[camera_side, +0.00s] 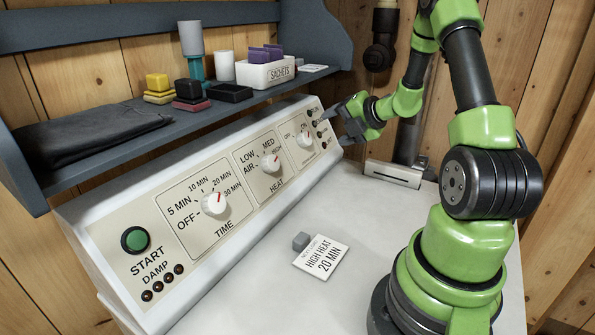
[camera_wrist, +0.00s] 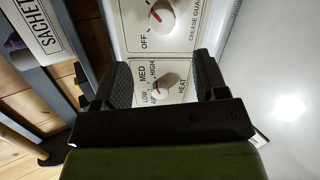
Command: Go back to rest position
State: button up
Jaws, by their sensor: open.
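My gripper (camera_side: 345,125) is open and empty near the right end of the white control panel (camera_side: 95,215). In the wrist view its two dark fingers (camera_wrist: 164,78) stand apart, with the heat knob (camera_wrist: 163,89) seen between them. The time knob (camera_side: 214,204) has its red mark up and right, near 20 MIN. The heat knob (camera_side: 270,163) has its mark towards HIGH. The crease guard knob (camera_side: 305,139) also shows in the wrist view (camera_wrist: 161,17); its mark points towards ON in the side view. The green START button (camera_side: 135,240) is at the panel's left end.
A shelf (camera_side: 130,128) above the panel holds a dark folded cloth (camera_side: 85,135), colored blocks, cups and a sachet box (camera_side: 265,73). The white top is otherwise mostly clear.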

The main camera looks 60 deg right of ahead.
jog(key=a+r+n+g+y, duration=0.1)
jog(key=a+r+n+y, duration=0.2)
jog(key=a+r+n, duration=0.55)
jog(key=a+r+n+g+y, duration=0.1)
jog(key=a+r+n+y, duration=0.25)
jog(key=a+n, duration=0.9)
jog(key=s+a+r+n+g+h, duration=0.1)
jog(key=s+a+n, duration=0.3)
jog(key=n, duration=0.9)
jog(key=s+a+r+n+g+h, duration=0.1)
jog(key=s+a+n, duration=0.3)
jog(key=s+n, duration=0.5)
jog(key=n, duration=0.5)
jog(key=shift+s+a+r+n+h, duration=0.15)
jog(key=shift+s+r+n+h, duration=0.15)
jog(key=shift+s+r+h, duration=0.1)
